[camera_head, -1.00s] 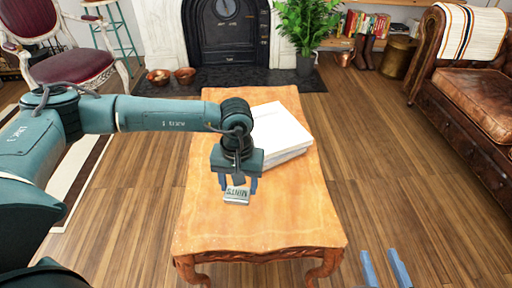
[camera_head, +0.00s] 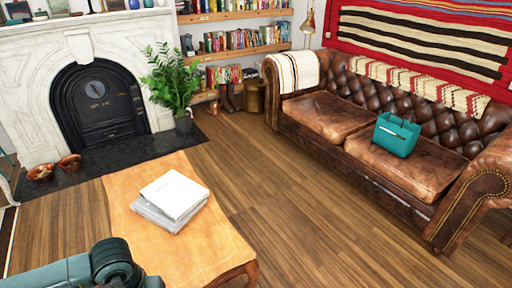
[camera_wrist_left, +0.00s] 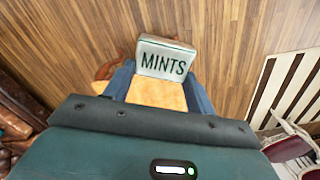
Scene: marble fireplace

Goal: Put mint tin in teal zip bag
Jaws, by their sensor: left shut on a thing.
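The teal zip bag (camera_head: 397,135) sits upright on the brown leather sofa seat at the right of the head view. Its handles stand up, and its inside cannot be seen. My left gripper (camera_wrist_left: 161,78) is shut on the mint tin (camera_wrist_left: 165,57), a pale tin with dark MINTS lettering, in the left wrist view. The tin sits between the two blue-grey fingers. In the head view only part of my left arm shows at the bottom left; its gripper and the tin are out of that picture. My right gripper is not in view.
The wooden table (camera_head: 215,238) carries a stack of white books (camera_head: 172,197). The leather sofa (camera_head: 330,118) is at the right, with open wood floor (camera_head: 300,215) between it and the table. A potted plant (camera_head: 172,82) stands by the fireplace (camera_head: 97,100).

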